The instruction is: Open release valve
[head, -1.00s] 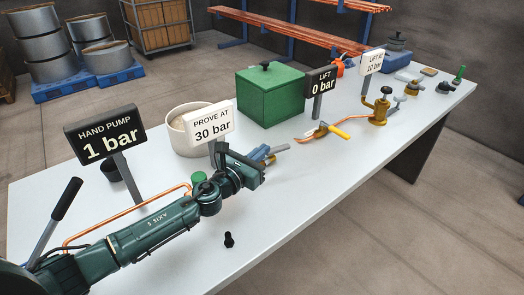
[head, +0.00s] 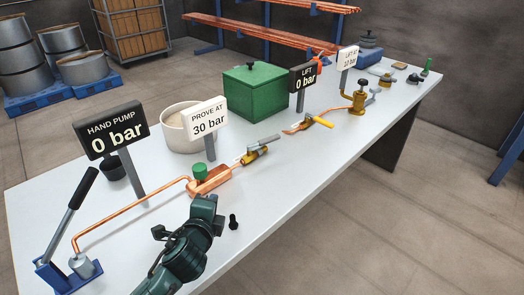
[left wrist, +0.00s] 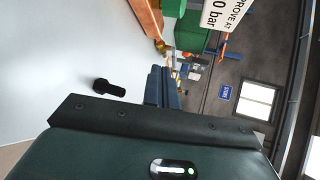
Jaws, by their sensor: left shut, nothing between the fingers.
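A brass valve (head: 254,154) with a grey lever (head: 263,143) lies on the line at the table's middle. Which part is the release valve is not labelled. A copper block (head: 210,181) with a green knob (head: 200,171) is left of it. My left gripper (head: 206,206) is shut and empty, in front of the block and apart from the valve. Its fingers show together in the left wrist view (left wrist: 161,88). The hand pump (head: 68,220), with a black-gripped lever, stands at the left end; its sign (head: 111,132) reads 0 bar. My right gripper is not in view.
A black bolt-like part (head: 233,222) stands just right of my left gripper; the left wrist view shows it too (left wrist: 108,88). Sign posts, a pale round tub (head: 178,130) and a green box (head: 254,95) stand behind. The table front is mostly clear.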

